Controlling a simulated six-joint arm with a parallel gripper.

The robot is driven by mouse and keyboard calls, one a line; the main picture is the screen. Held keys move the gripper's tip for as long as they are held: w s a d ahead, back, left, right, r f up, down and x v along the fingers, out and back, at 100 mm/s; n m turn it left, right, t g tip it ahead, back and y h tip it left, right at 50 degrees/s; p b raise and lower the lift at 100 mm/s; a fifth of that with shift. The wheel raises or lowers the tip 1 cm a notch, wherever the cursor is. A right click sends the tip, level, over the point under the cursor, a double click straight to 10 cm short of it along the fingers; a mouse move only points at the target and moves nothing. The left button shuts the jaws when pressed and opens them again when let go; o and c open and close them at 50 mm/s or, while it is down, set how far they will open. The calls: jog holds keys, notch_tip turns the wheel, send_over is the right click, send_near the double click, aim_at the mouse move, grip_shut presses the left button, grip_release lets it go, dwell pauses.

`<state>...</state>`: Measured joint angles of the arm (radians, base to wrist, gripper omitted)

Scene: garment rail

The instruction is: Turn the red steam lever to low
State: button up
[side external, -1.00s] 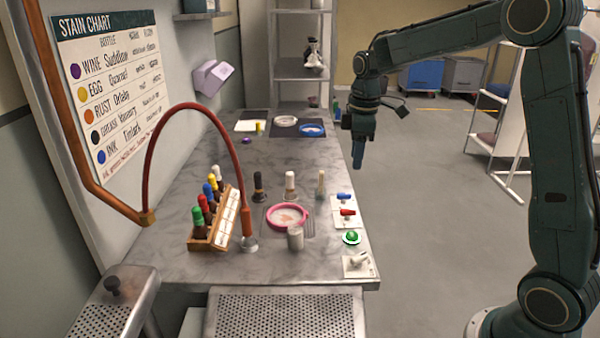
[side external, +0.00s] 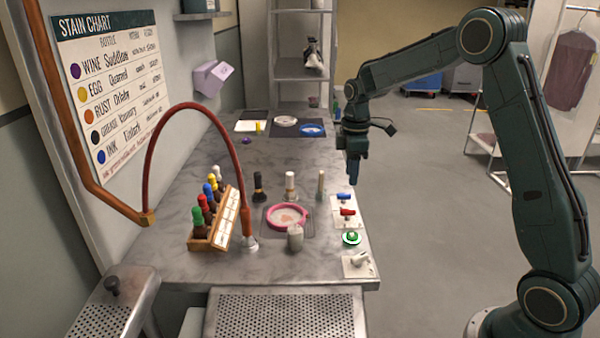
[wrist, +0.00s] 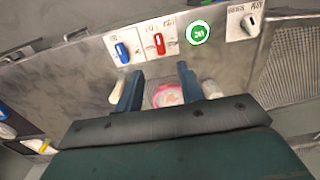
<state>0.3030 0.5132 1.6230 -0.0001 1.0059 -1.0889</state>
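The red steam lever (side external: 347,212) sits on a white plate at the right edge of the steel table, between the blue lever (side external: 344,196) and the green button (side external: 351,238). In the wrist view the red lever (wrist: 159,43) points along its plate beside small markings too blurred to read. My gripper (side external: 353,180) hangs above the table's right edge, pointing down, just beyond the blue lever. In the wrist view its two fingers (wrist: 158,82) are apart with nothing held between them, and the red lever shows ahead of the gap, not touched.
A white-knobbed switch (side external: 358,260) lies nearer the front. A bottle rack (side external: 215,222) and red hose (side external: 190,106) are further left.

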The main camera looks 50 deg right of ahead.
aim_at(348, 210)
notch_tip(348, 210, down, 11)
jog(key=shift+f, duration=0.1)
dwell(0.4)
grip_shut()
